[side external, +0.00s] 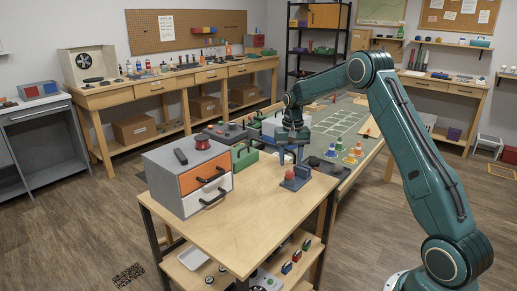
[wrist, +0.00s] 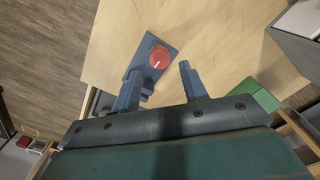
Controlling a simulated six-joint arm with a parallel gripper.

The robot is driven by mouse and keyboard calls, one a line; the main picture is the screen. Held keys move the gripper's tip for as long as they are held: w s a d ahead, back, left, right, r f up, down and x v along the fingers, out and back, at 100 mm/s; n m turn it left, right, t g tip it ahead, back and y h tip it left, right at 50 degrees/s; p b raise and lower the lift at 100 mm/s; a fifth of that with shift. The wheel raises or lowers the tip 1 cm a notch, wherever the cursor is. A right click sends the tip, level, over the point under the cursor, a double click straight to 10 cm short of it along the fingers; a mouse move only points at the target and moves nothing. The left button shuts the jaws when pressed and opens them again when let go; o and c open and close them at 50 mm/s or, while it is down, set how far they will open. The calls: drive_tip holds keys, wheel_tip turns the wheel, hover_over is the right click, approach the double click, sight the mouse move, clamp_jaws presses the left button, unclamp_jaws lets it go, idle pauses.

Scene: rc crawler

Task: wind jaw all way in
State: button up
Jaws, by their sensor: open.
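A small blue vise-like fixture (side external: 298,183) stands on the light wooden table near its right back edge. A red round knob (side external: 289,175) shows on it. In the wrist view the fixture (wrist: 150,50) lies ahead of my left finger, and its red knob (wrist: 160,57), with a pale mark, faces the camera. My gripper (side external: 290,158) hangs above and behind the fixture in the side view. In the wrist view my gripper (wrist: 162,72) has its fingers spread, with nothing held between them. The left finger overlaps the fixture in the picture; contact cannot be told. The jaw's position is too small to tell.
A grey drawer cabinet (side external: 165,190) with orange and white drawers stands on the table's left, with a red spool-like item (side external: 202,143) on top. A green toolbox (side external: 243,157) sits behind it. The table's front middle (side external: 245,225) is clear. Small cones (side external: 350,158) stand on the green-topped table behind.

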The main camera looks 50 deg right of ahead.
sight(290, 172)
drive_tip(key=shift+f, duration=0.2)
drive_tip(key=shift+f, duration=1.9)
drive_tip(key=c, duration=0.8)
drive_tip(key=shift+m, duration=1.5)
drive_tip(key=shift+m, duration=1.5)
